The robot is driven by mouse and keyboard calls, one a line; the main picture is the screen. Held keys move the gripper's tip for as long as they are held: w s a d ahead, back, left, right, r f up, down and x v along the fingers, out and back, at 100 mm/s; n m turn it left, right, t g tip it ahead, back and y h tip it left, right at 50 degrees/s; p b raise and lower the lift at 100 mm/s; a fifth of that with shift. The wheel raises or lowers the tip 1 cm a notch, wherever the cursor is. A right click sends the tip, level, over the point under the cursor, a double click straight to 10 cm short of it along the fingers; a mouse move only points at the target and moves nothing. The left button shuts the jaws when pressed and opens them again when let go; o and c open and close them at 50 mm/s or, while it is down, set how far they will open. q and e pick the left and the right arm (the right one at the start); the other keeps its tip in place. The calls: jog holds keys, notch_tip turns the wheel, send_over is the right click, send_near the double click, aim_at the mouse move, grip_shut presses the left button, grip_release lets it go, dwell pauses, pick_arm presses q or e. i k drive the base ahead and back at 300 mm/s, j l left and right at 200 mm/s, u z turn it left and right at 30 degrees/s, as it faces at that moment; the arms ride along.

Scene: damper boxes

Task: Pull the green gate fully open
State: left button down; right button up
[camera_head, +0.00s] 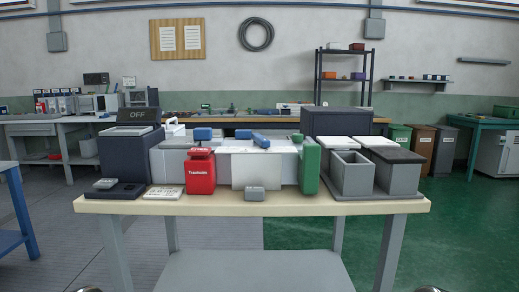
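Neither of my grippers shows; only small rounded shapes, too cut off to identify, show at the bottom edge. Nothing is seen touching the gate.
The table (230,206) also bears a red box (200,171), a dark box marked OFF (133,154), blue pieces on top of the row, a small grey block (254,194) at the front and grey bins (351,172) right of the gate. Its front edge is mostly bare.

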aim_at(309, 161)
jog(key=l+u, duration=0.5)
jog(key=l, duration=1.4)
